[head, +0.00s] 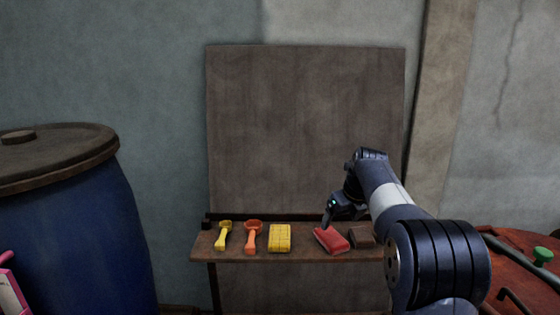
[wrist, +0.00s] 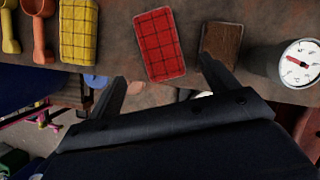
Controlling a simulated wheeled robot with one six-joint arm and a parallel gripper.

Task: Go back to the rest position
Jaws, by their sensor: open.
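My gripper (wrist: 164,98) is open, with its two fingers apart and nothing between them. In the head view my gripper (head: 328,222) is at the shelf (head: 225,255), beside the red block (head: 331,240). In the wrist view the red block (wrist: 159,44) lies flat on the shelf just beyond the fingertips, a little left of the middle. It has a grid of dark lines. The right finger overlaps the edge of a brown block (wrist: 222,40); I cannot tell whether they touch. My arm covers the right end of the shelf in the head view.
A yellow scoop (head: 223,235), an orange scoop (head: 253,236) and a yellow block (head: 280,238) lie left on the shelf. A dial gauge (wrist: 299,64) is at its right. A blue barrel (head: 70,240) stands left; a rusty red vat (head: 515,265) stands right. A board (head: 305,130) rises behind.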

